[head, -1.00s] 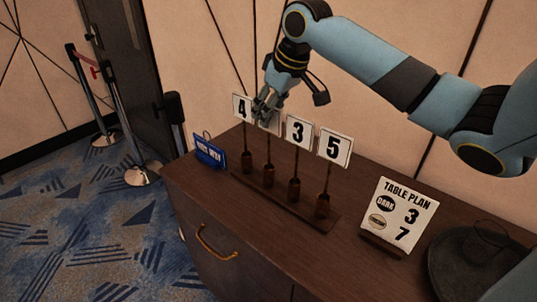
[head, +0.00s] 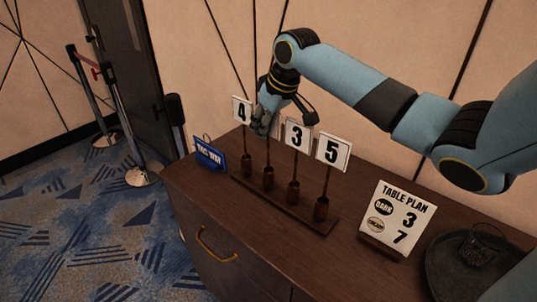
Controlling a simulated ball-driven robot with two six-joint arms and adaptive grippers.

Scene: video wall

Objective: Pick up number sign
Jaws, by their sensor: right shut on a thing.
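Several number signs on thin stems stand in a row in a dark wooden rack (head: 320,226) on the cabinet. The leftmost sign reads 4 (head: 241,111), and to the right stand the signs 3 (head: 297,135) and 5 (head: 333,150). My right gripper (head: 263,126) is shut on the second sign (head: 267,157), between the 4 and the 3. The gripper hides this sign's face, so its number cannot be read. Its stem still stands in its holder in the rack. My left gripper is not in view.
A table plan card (head: 397,219) showing 3 and 7 stands on the cabinet (head: 270,235) at the right. A dark round tray (head: 440,270) with a wire item is at the right edge. A small blue sign (head: 209,155) stands at the left end.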

